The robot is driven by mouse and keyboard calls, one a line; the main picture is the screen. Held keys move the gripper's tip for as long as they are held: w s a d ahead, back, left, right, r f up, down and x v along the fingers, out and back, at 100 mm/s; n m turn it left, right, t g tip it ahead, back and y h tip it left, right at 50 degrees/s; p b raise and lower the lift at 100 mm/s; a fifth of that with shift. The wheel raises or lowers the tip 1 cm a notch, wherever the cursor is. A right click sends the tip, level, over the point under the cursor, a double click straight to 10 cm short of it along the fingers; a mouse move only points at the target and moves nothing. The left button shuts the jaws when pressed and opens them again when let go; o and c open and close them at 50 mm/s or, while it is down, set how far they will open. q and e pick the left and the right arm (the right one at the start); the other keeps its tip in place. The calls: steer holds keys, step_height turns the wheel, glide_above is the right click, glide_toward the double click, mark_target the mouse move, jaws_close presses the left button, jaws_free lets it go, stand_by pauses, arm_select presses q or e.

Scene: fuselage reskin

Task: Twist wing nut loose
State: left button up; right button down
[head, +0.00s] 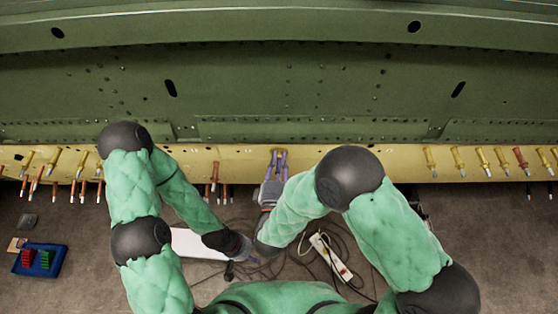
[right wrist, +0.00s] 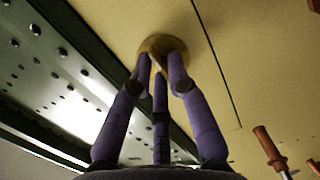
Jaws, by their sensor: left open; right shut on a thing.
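The wing nut (right wrist: 163,44) is a round brass-coloured piece against the yellow skin panel (right wrist: 120,15). In the head view, the wing nut (head: 278,152) is small, on the yellow strip at the middle. My right gripper (head: 279,166) reaches up to it from below. In the right wrist view, the purple fingers of my right gripper (right wrist: 161,62) are closed on the wing nut, and their tips partly hide it. My left gripper (head: 240,262) is low in the head view, away from the panel, open and partly hidden by my right arm.
Several copper and brass fasteners (head: 482,158) stick out along the yellow strip on both sides. The green fuselage structure (head: 300,75) is above. On the floor are a blue tray (head: 40,262) with red and green pieces, a white power strip (head: 330,257) and loose cables.

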steer(key=shift+f, duration=0.15)
steer(key=c, duration=1.3)
jaws_free()
steer(key=shift+o, duration=0.2)
steer(key=s+a+f, duration=0.1)
steer(key=s, duration=1.1)
steer(key=shift+w+a+f, duration=0.1)
steer(key=w+d+f+m+g+y, duration=0.1)
steer(key=w+f+m+g, duration=0.15)
steer(key=f, duration=0.35)
steer(key=w+d+f+m+g, duration=0.1)
steer(key=d+f+m+g, duration=0.1)
steer(key=f+m+g, duration=0.3)
steer(key=w+d+f+m+g+y, duration=0.1)
steer(key=w+f+m+g, duration=0.1)
steer(key=f, duration=0.5)
steer(key=s+d+f+m+g+y, duration=0.4)
steer(key=s+d+f+m+g, duration=0.3)
steer(key=s+f+m+g, duration=0.2)
steer(key=s+f, duration=0.1)
steer(key=s, duration=0.1)
steer(key=shift+s+f+m, duration=0.35)
steer(key=shift+f, duration=0.05)
